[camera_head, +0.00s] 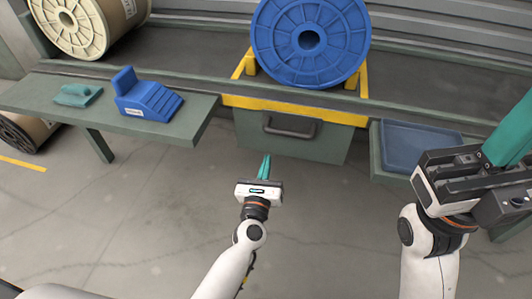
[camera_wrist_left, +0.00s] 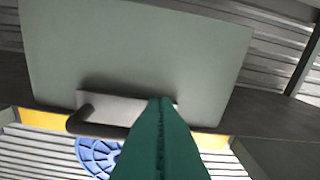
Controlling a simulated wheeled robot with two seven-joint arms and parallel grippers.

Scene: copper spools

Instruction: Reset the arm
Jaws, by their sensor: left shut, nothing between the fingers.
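My left gripper (camera_head: 265,165) is shut and empty, with its teal fingers together, in front of the grey-green drawer (camera_head: 260,145) in the middle of the head view. In the left wrist view its shut fingers (camera_wrist_left: 160,130) overlap the view of the drawer's handle (camera_wrist_left: 90,115); I cannot tell whether they touch it. My right gripper (camera_head: 512,130) is raised at the right edge of the head view. Its teal fingers run partly out of the frame, so their opening cannot be judged.
A large blue spool (camera_head: 335,60) rests on a yellow cradle (camera_head: 240,65) above the drawer. A side shelf (camera_head: 45,95) at left bears a blue block (camera_head: 145,95) and a teal item (camera_head: 77,95). A blue tray (camera_head: 420,148) lies at right. Floor is open below.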

